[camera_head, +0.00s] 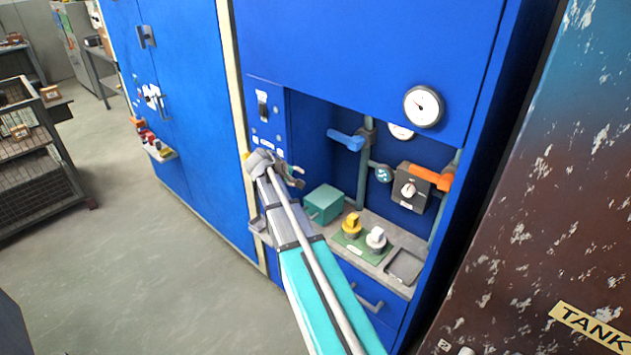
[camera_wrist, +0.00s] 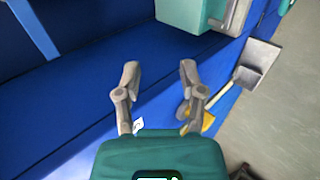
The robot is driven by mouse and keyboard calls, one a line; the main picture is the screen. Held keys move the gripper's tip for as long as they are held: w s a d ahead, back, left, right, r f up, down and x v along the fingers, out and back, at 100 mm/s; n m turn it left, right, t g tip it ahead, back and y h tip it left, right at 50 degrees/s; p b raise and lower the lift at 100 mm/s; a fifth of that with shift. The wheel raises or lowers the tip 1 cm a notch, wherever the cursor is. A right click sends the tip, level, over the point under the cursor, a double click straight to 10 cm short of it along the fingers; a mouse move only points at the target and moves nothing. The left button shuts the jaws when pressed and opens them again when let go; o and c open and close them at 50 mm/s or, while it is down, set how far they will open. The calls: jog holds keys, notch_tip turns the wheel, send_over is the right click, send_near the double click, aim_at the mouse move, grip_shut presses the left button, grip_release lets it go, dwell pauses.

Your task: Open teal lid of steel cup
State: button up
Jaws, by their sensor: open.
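A teal box-like lid (camera_head: 323,202) sits in the recess of the blue cabinet, on the left of its grey shelf. The lid looks closed; little or none of a steel cup can be made out beneath it. The lid also shows at the top of the wrist view (camera_wrist: 185,12), with a grey handle (camera_wrist: 234,16) on its side. My gripper (camera_head: 293,176) is in front of the recess, above and left of the lid. In the wrist view my gripper (camera_wrist: 159,72) is open and empty, its fingers apart from the lid.
A yellow knob (camera_head: 352,224) and a white knob (camera_head: 376,238) stand right of the lid, beside a dark tray (camera_head: 404,266). Blue (camera_head: 346,140) and orange (camera_head: 430,178) valve handles are above. Open floor (camera_head: 170,270) lies left.

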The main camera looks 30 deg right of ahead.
jog(key=shift+s+a+r, duration=0.1)
jog(key=shift+a+r, duration=0.15)
jog(key=shift+f, duration=0.2)
jog(key=c, duration=0.5)
jog(key=shift+f+b, duration=0.3)
jog(key=shift+b, duration=0.15)
grip_shut()
jog(key=a+f+n+h+b, duration=0.2)
jog(key=f+n+b, duration=0.7)
jog(key=b, duration=0.5)
jog(key=s+a+f+n+t+h+b, duration=0.1)
jog(key=a+f+n+b, duration=0.3)
jog(key=f+n+b, duration=0.5)
notch_tip(320, 180, down, 4)
jog(key=h+b, duration=0.1)
jog(key=b, duration=0.4)
jog(key=shift+s+a+f+b, duration=0.15)
jog(key=shift+s+f+b, duration=0.1)
jog(key=shift+b, duration=0.05)
